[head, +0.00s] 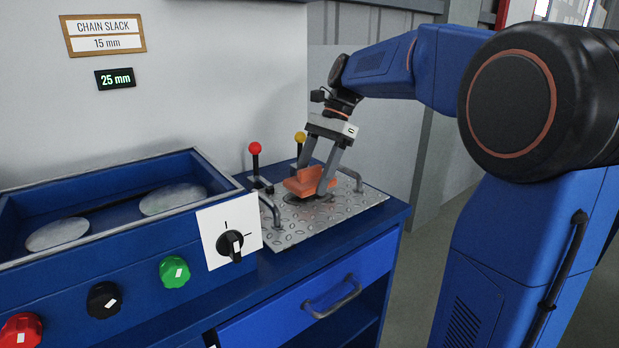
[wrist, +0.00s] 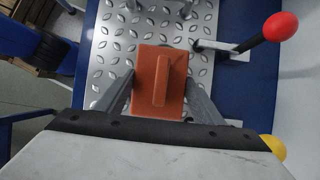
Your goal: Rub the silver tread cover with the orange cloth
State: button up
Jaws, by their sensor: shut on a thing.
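The silver tread cover (head: 300,232) is a diamond-pattern plate with raised handles, lying on the blue bench top. It also shows in the wrist view (wrist: 112,50). The orange cloth (head: 303,183) appears as a folded block with a raised ridge, and it fills the space between my fingers in the wrist view (wrist: 146,88). My gripper (head: 326,180) points down and is shut on the orange cloth over the middle of the cover. A dark patch shows on the cover under the cloth. I cannot tell whether the cloth touches the plate.
A red-knobbed lever (head: 255,149) and a yellow-knobbed lever (head: 300,138) stand behind the cover. A handle (head: 270,212) rises at its left. A blue roller trough (head: 105,220) and a white switch plate (head: 212,222) lie to the left. A drawer (head: 320,300) is below.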

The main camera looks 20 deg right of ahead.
aim_at(305, 169)
jog(key=shift+s+a+r, duration=0.1)
jog(key=shift+s+a, duration=0.15)
jog(key=shift+a, duration=0.5)
jog(key=shift+s+a+r, duration=0.1)
jog(key=shift+s+a, duration=0.15)
jog(key=shift+a, duration=0.5)
jog(key=shift+d, duration=0.15)
jog(key=shift+w+d+r, duration=0.1)
jog(key=shift+w+d, duration=0.15)
jog(key=shift+d, duration=0.45)
jog(key=shift+w+d+r, duration=0.1)
jog(key=shift+w+d, duration=0.15)
jog(key=shift+d, duration=0.45)
jog(key=shift+r, duration=3)
